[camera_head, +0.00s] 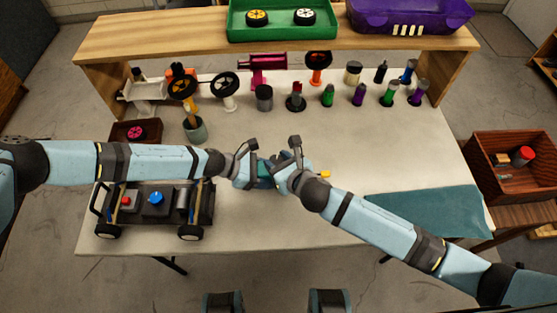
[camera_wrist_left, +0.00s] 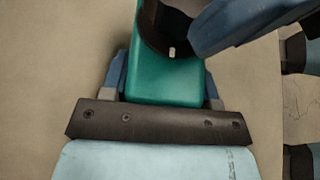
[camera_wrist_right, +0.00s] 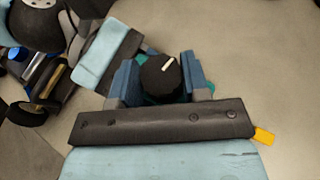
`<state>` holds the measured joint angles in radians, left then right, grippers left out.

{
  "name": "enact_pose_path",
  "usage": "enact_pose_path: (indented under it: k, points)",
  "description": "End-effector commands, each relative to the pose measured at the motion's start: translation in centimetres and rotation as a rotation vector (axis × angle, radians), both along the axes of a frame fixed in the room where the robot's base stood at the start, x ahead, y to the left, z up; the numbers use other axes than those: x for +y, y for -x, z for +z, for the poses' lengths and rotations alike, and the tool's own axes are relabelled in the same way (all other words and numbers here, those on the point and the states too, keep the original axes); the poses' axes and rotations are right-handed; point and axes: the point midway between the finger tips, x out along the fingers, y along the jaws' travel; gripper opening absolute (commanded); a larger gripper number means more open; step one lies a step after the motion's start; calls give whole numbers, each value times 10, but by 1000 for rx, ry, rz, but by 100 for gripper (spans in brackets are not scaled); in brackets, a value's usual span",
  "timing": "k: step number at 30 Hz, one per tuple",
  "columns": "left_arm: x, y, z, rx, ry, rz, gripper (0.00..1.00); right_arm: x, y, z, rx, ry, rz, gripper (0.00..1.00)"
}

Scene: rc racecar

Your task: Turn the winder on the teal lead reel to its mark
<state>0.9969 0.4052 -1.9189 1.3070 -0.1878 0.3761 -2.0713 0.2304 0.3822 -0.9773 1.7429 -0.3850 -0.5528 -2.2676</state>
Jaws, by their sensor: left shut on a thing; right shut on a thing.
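The teal lead reel (camera_head: 264,171) is on the table between my two grippers, mostly hidden in the head view. In the left wrist view its teal body (camera_wrist_left: 165,80) sits between the fingers of my left gripper (camera_wrist_left: 165,92), which is shut on it. The round black winder (camera_wrist_right: 158,77) has a white pointer line (camera_wrist_right: 168,63) on its rim side. My right gripper (camera_wrist_right: 160,82) is shut on the winder, with a finger on each side. The winder's dark edge and white line also show in the left wrist view (camera_wrist_left: 172,52). I cannot see the mark on the reel.
A black-framed car (camera_head: 155,203) stands at the left of the table. Several cans, wheels on stands and a magenta tool (camera_head: 265,69) line the back below a wooden shelf (camera_head: 190,37). A small yellow piece (camera_head: 324,174) lies right of the grippers. A teal mat (camera_head: 425,212) covers the right front.

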Motion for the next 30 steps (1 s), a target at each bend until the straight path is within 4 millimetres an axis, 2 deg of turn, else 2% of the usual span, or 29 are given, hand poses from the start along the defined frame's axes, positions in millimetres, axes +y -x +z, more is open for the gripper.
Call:
enact_pose_path:
  k: [18, 30]
  points:
    - [-1, 0, 1, 0, 2, -1, 34, 5, 2, -1, 2, -3, -544, 19]
    - [-1, 1, 1, 1, 2, -2, 34, 6, 1, -1, 1, -2, -715, 19]
